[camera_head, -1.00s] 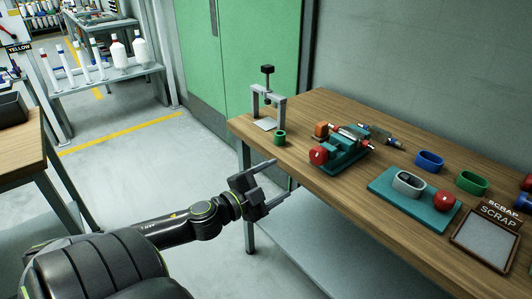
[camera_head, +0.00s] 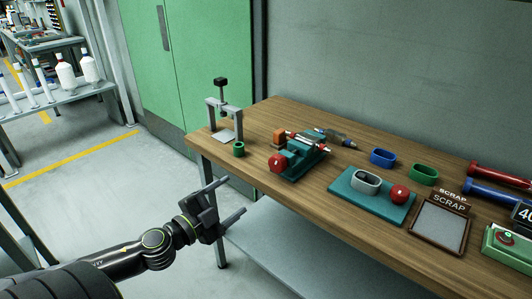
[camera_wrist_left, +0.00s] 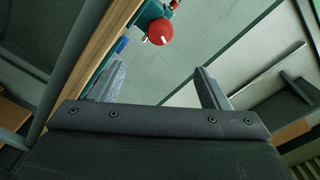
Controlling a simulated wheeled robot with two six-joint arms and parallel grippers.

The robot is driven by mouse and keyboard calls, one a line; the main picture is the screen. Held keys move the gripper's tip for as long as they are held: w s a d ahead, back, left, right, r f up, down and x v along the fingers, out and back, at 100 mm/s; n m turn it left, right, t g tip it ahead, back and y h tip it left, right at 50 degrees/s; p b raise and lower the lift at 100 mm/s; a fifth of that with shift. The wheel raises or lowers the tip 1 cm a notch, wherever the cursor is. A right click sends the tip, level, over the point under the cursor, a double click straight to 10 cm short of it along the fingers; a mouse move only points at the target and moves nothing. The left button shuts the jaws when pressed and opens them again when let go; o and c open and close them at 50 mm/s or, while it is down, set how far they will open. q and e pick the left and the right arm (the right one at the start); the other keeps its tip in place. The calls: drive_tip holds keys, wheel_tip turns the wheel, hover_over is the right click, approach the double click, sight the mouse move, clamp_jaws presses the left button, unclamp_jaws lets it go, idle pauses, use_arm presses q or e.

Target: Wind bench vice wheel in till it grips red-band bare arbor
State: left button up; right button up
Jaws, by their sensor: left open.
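The teal bench vice (camera_head: 303,161) stands on the wooden bench, with its red wheel (camera_head: 277,163) at the front left. A pale rod with red on it, which looks like the arbor (camera_head: 308,140), lies at the top of the vice; I cannot tell whether the jaws touch it. My left gripper (camera_head: 236,199) is open and empty, off the bench's front edge and apart from the wheel. In the left wrist view its fingers (camera_wrist_left: 162,80) are spread, and the red wheel (camera_wrist_left: 160,31) with its white mark shows beyond them. My right gripper is out of view.
Floor is free left of the bench.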

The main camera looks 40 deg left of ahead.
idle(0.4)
use_arm(q)
drive_tip(key=n+p, duration=0.6)
drive_tip(key=n, duration=0.3)
approach(275, 166)
drive_tip(key=w+b, duration=0.1)
drive_tip(key=w, duration=0.2)
drive_tip(key=w+b, duration=0.1)
drive_tip(key=w, duration=0.2)
drive_tip(key=w+b, duration=0.2)
drive_tip(key=w, duration=0.1)
drive_tip(key=shift+d, duration=0.3)
drive_tip(key=shift+w+d, duration=0.1)
drive_tip(key=shift+w, duration=0.75)
